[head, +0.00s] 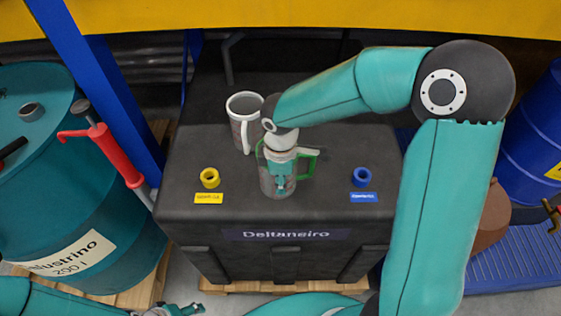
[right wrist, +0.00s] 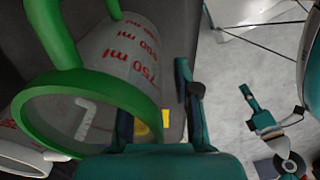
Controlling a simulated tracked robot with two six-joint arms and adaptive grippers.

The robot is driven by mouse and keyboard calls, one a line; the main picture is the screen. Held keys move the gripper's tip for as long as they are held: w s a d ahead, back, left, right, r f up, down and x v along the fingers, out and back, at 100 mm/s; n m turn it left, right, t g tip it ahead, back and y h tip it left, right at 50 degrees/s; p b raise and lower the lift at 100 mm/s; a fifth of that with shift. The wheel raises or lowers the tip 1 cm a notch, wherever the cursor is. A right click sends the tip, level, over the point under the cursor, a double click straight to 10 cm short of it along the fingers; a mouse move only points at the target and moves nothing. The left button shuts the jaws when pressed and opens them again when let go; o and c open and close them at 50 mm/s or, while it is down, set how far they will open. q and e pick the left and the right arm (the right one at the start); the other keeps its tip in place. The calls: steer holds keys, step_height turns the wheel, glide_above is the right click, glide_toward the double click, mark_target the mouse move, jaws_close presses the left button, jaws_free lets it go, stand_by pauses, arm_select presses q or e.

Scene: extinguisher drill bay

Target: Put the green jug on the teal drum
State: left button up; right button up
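The clear green jug (head: 266,183), with a green rim and handle, stands upright on the black box behind my right gripper (head: 281,184). In the right wrist view the jug (right wrist: 90,75) fills the upper left, its green rim close to the camera. There the right gripper (right wrist: 158,105) has its fingers apart at the jug's rim; whether they touch the wall is unclear. The teal drum (head: 105,205) stands at the left, with a pale label. My left gripper (head: 182,310) is cut off at the bottom edge, near the drum, its fingers unclear.
A white jug (head: 240,125) stands just behind the green one. The black box (head: 200,130) also bears a yellow ring (head: 209,177) and a blue ring (head: 361,177). A red-handled pump (head: 110,150) and a blue post (head: 95,80) stand beside the drum.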

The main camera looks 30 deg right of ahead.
steer(key=shift+o, duration=0.3)
step_height(320, 180, up, 10)
steer(key=shift+r, duration=0.15)
steer(key=shift+w+a+r+m, duration=0.15)
steer(key=shift+a+r+m, duration=0.1)
steer(key=shift+a+m, duration=0.25)
steer(key=s+d+r+m+t+y, duration=0.1)
steer(key=d+r+m+t, duration=0.3)
steer(key=d+r+m, duration=0.35)
steer(key=shift+m, duration=0.25)
steer(key=x, duration=0.8)
steer(key=d+x, duration=0.1)
steer(key=x, duration=0.3)
steer(key=shift+s+f, duration=0.15)
steer(key=shift+s, duration=0.05)
steer(key=p+x, duration=0.1)
steer(key=x, duration=0.5)
steer(key=shift+w, duration=0.3)
